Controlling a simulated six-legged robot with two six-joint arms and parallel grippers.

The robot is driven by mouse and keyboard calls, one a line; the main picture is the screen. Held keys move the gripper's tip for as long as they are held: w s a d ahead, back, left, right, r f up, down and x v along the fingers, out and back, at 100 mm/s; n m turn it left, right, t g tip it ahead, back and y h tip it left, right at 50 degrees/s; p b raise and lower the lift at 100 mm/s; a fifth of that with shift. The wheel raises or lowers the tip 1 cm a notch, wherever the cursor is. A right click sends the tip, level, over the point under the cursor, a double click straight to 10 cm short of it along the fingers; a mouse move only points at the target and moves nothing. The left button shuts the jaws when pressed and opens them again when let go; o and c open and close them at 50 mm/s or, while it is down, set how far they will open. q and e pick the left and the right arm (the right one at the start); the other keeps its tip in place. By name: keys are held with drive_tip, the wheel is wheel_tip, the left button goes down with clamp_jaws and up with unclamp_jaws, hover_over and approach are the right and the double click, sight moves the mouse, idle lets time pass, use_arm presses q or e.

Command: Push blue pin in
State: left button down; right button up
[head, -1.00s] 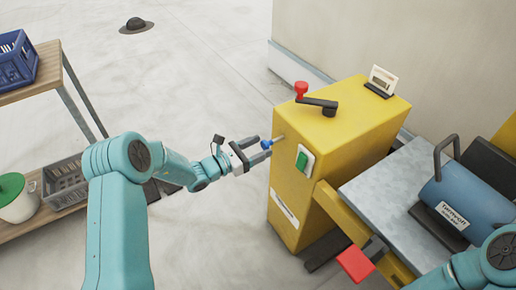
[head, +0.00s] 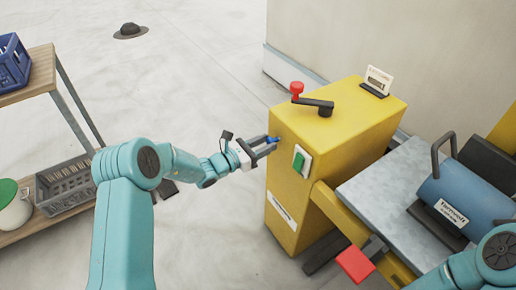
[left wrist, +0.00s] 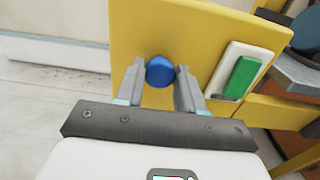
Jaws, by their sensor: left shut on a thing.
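The blue pin (head: 272,138) is at the upper left side of the yellow cabinet (head: 325,125), its round blue knob close against the panel. No shank shows between knob and panel in the head view. My left gripper (head: 272,145) is shut on the knob. In the left wrist view the blue knob (left wrist: 159,71) sits between the two grey fingers (left wrist: 160,88), in front of the yellow panel.
A green switch (head: 299,162) on a white plate is just right of the pin. A crank with a red knob (head: 296,88) is on the cabinet top. A red pedal-like block (head: 355,264) and a grey worktop with a blue cylinder (head: 460,195) are right. A shelf stands left.

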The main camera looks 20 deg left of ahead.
use_arm(q)
drive_tip(key=c, duration=1.1)
unclamp_jaws()
drive_tip(key=shift+w+r, duration=0.1)
drive_tip(key=shift+r, duration=0.05)
drive_tip(key=o, duration=0.4)
drive_tip(key=shift+w+d, duration=0.1)
drive_tip(key=shift+d, duration=0.05)
drive_tip(key=p+v, duration=0.2)
drive_tip(key=v, duration=1.4)
drive_tip(key=shift+s+a, duration=0.2)
drive_tip(key=shift+s, duration=0.05)
